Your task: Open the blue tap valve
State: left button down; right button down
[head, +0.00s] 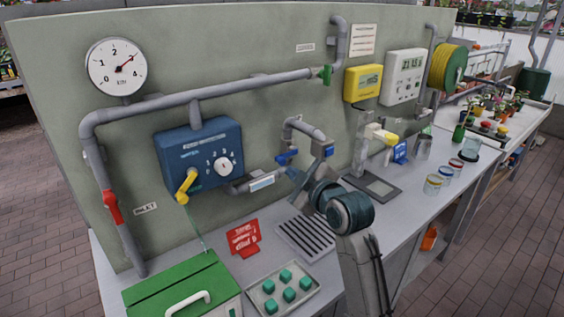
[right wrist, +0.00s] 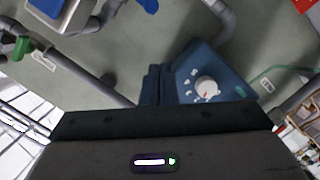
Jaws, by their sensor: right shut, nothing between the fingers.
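The blue tap valve (head: 287,157) is a small blue lever on the grey pipe of the middle tap, low on the green wall panel. My right gripper (head: 294,175) is shut and empty, just below and to the right of the lever; whether they touch is unclear. In the right wrist view my closed dark blue fingers (right wrist: 154,84) stand in front of the panel. A blue piece (right wrist: 148,5) at that view's top edge is probably the lever, cut off by the frame. My left gripper is not in view.
A blue dial box (head: 207,152) with a yellow lever is left of the tap.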

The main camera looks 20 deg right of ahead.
jog(key=w+f+p, duration=0.3)
jog(key=w+p, duration=0.2)
jog(key=w, duration=0.6)
jog(key=shift+d, duration=0.15)
jog(key=shift+f, duration=0.1)
